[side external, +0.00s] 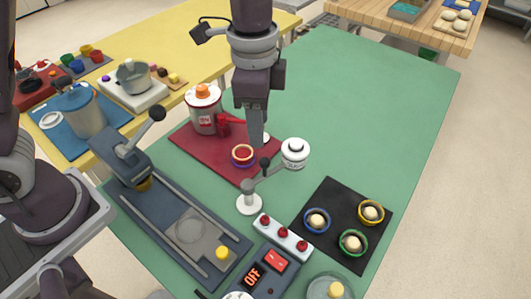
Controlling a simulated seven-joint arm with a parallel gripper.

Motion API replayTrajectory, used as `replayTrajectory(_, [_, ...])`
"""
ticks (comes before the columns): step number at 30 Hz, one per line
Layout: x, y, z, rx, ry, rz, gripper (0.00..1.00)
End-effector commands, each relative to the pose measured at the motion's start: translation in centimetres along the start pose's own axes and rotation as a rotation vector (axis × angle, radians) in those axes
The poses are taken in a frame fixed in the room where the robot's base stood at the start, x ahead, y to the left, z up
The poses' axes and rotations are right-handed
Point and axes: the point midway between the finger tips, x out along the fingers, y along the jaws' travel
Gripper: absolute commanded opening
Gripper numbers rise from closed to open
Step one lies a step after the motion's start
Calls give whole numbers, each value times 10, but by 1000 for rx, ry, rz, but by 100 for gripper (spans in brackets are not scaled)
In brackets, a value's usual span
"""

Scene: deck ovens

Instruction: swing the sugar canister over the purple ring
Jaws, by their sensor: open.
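The white sugar canister (295,153) hangs at the end of a grey swing arm (272,178) on a white-based post (249,204). A black knob (265,163) stands up from the swing arm. The purple ring (243,156), red inside, lies on the red mat (215,160), left of the canister and apart from it. My gripper (257,142) points down just above and right of the ring, behind the knob as seen here. It is open and appears empty. The gap between its fingers is hard to see from this side.
A white pot with an orange lid (204,108) stands on the red mat's back left. A grey press (180,220) and an OFF-display box (256,272) are in front. Right, a black mat (335,200) holds blue, yellow and green rings. The green table (360,95) is clear at the back.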

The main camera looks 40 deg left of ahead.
Motion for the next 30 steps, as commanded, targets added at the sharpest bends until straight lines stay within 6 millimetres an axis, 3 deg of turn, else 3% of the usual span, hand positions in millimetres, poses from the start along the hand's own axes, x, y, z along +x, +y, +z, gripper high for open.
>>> replayTrajectory(3, [20,3,-12,56,-21,19,43])
replayTrajectory(13, [78,4,-10,58,-24,21,43])
replayTrajectory(23, [88,4,-10,56,-21,18,43])
replayTrajectory(25, [88,4,-10,56,-21,18,35])
replayTrajectory(30, [88,4,-10,55,-21,18,2])
